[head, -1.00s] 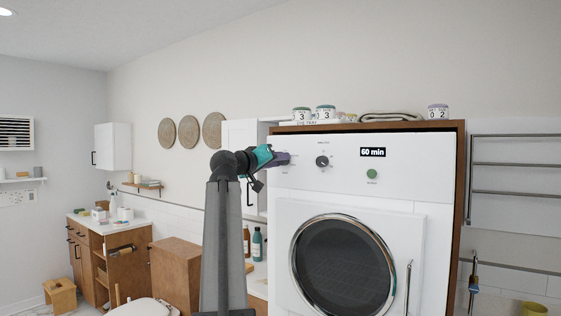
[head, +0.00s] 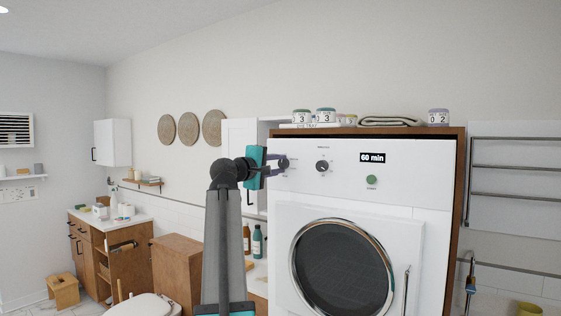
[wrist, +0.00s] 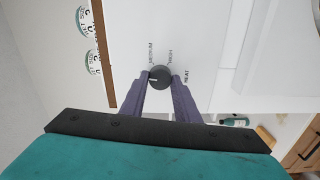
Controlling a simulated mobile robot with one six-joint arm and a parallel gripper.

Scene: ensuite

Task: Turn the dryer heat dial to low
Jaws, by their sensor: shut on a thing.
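The white dryer (head: 400,185) has a dark heat dial (head: 283,163) at the left of its panel. In the wrist view the round black heat dial (wrist: 159,76) sits between my purple fingertips, with a light mark toward the left of the picture. Labels reading medium, high and heat show around it; no low label is visible, and a finger may cover it. My gripper (wrist: 161,79) is shut on the dial, one finger on each side. In the head view my gripper (head: 277,164) reaches the panel from the left.
A second dial (head: 322,167), a green button (head: 371,180) and a "60 min" display (head: 386,158) are on the panel to the right. Jars (head: 326,115) and a folded cloth (head: 389,121) lie on top. A wooden surround (head: 460,170) encloses the dryer.

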